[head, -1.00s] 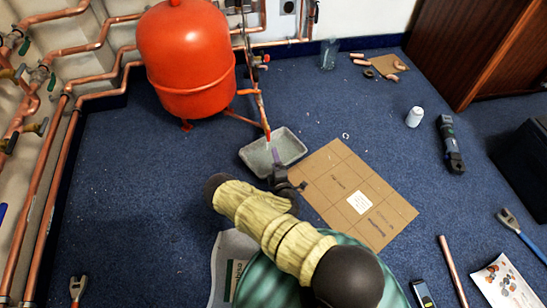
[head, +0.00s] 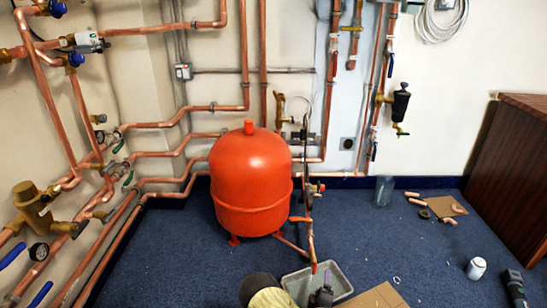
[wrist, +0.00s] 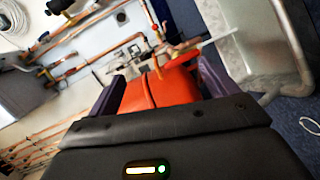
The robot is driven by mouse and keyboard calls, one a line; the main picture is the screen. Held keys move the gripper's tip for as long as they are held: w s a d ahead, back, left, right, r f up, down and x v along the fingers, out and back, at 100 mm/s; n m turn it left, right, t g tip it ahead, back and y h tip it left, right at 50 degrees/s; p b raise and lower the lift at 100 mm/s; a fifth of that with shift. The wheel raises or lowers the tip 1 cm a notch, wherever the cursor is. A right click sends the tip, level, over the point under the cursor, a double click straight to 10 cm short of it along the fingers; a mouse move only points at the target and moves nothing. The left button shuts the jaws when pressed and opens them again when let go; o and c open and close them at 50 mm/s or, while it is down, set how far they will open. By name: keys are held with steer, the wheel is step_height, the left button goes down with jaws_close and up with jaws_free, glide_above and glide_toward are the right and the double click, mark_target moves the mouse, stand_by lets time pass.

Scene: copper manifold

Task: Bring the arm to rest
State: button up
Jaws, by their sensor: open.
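My gripper (head: 322,297) is at the bottom edge of the head view, over or beside the grey tray (head: 338,274); I cannot tell how high it is. Only a small part of my arm shows there. In the wrist view my gripper (wrist: 160,80) has its two dark fingers apart, with nothing visibly held between them. The red tank (wrist: 158,90) shows in the background between the fingers. The grey tray also shows at the right of the wrist view (wrist: 240,45), close to the right finger.
The red tank (head: 250,185) stands on blue carpet before copper pipes (head: 165,125) on the left wall. A cardboard sheet (head: 375,297) lies right of the tray. A white can (head: 476,268), a clear jar (head: 383,190) and a brown cabinet (head: 515,170) are farther right.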

steer(key=s+r+m+g+p, duration=0.2)
steer(key=r+m+g+p, duration=0.15)
steer(key=r, duration=0.55)
steer(key=s+a+r+m+g+y+p, duration=0.1)
steer(key=r+m+g+p, duration=0.2)
steer(key=r, duration=0.6)
steer(key=s+r+m+g+p, duration=0.25)
steer(key=r+m, duration=0.25)
steer(key=r, duration=0.4)
steer(key=s+a+r+m+g+y+p, duration=0.2)
steer(key=s+r+g+y+p, duration=0.3)
steer(key=s+r, duration=1.65)
step_height(320, 180, up, 38)
steer(key=w+h+p, duration=0.1)
steer(key=h+p, duration=0.1)
steer(key=p, duration=3.6)
steer(key=shift+t+p, duration=0.35)
steer(key=shift+t, duration=0.05)
steer(key=shift+w+f, duration=0.1)
